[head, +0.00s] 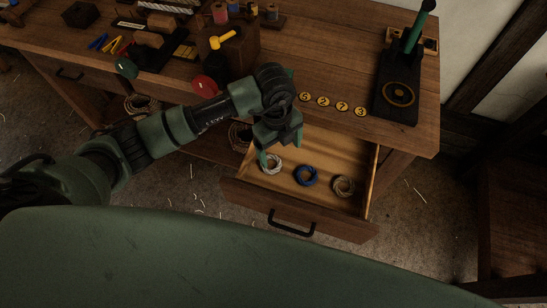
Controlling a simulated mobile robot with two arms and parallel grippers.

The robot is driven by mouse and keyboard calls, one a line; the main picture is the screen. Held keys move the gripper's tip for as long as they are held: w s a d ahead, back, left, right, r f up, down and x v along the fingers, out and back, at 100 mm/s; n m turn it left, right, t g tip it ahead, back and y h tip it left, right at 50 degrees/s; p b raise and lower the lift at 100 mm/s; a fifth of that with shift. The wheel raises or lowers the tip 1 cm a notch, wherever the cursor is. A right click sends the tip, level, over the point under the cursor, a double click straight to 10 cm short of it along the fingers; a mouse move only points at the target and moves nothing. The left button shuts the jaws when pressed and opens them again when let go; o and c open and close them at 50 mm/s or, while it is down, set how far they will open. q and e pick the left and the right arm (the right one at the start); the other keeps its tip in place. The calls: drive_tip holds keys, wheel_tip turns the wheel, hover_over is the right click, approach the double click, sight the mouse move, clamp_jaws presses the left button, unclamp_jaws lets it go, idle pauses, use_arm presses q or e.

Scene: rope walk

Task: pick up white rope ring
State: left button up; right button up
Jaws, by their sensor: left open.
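The white rope ring (272,164) lies in the open wooden drawer (290,205), at the left of a row of three rings. A blue ring (306,176) lies in the middle and a tan-grey ring (343,187) at the right. My left gripper (271,156) is open, pointing down at the white ring from above. One finger overlaps the ring's left edge in the picture; whether it touches the ring I cannot tell. My right gripper is not in view.
The workbench top (330,70) is above the drawer, with numbered yellow discs (323,102) near its edge. A black stand (397,92) with a green handle is at the right. Several tools and blocks crowd the left part. The drawer floor right of the rings is clear.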

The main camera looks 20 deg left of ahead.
sight(271, 165)
use_arm(q)
drive_tip(key=shift+y, duration=0.5)
drive_tip(key=a+f, duration=0.1)
drive_tip(key=f, duration=0.1)
drive_tip(key=f+p, duration=0.1)
drive_tip(key=f, duration=0.2)
drive_tip(key=a+f, duration=0.1)
drive_tip(key=f, duration=0.1)
drive_tip(key=shift+a+f, duration=0.35)
drive_tip(key=shift+f, duration=0.05)
drive_tip(key=c, duration=1.4)
drive_tip(key=shift+w+r, duration=0.1)
drive_tip(key=shift+r, duration=0.05)
wheel_tip(271, 165, up, 20)
drive_tip(key=shift+r+b, duration=0.1)
drive_tip(key=shift+b, duration=0.35)
